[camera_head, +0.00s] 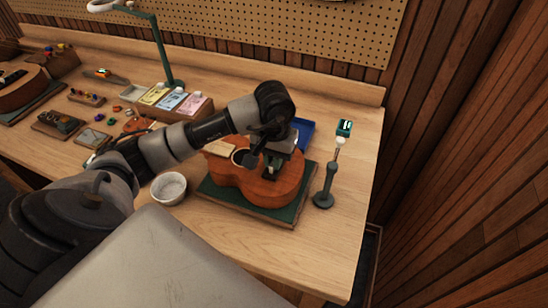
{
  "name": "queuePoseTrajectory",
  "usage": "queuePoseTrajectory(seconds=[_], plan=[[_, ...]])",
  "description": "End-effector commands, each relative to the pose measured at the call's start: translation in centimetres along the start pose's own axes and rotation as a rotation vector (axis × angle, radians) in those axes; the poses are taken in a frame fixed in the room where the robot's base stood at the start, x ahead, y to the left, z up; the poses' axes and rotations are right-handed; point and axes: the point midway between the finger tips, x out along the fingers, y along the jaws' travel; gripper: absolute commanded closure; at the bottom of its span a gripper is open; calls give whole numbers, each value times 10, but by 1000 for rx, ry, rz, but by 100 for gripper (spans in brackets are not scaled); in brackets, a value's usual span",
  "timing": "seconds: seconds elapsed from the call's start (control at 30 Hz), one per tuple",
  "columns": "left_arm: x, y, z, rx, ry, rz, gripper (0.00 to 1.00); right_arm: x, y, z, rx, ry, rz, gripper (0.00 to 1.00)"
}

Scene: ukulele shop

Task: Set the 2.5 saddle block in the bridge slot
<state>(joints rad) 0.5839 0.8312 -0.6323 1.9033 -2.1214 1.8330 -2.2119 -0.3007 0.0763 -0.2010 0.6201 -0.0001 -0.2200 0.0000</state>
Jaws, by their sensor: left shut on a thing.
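A reddish-brown ukulele body (262,191) lies face up on a dark green mat (221,198) on the workbench. My left gripper (270,167) is over the lower right part of its top, pointing down. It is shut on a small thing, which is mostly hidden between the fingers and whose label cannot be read. The bridge and its slot are hidden or too small to make out under the gripper. I cannot tell whether the held thing touches the bridge. My right gripper is not in view.
A white bowl (168,188) stands left of the mat. A dark stand with a small green-framed display (344,128) is at right. A blue tray (303,131) is behind the ukulele. Coloured packets (172,101) and a green lamp (166,58) are further back. The bench's right front is clear.

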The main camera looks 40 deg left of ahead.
Motion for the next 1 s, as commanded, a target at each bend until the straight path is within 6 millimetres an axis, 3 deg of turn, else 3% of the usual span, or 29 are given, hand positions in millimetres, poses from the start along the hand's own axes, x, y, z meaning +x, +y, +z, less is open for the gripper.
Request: queuePoseTrajectory(seconds=[0.83,0.87,1.0], plan=[[0,0,0,-1,0,0,100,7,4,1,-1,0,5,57],[0,0,0,-1,0,0,85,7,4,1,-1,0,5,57],[0,0,0,-1,0,0,64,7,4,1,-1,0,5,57]])
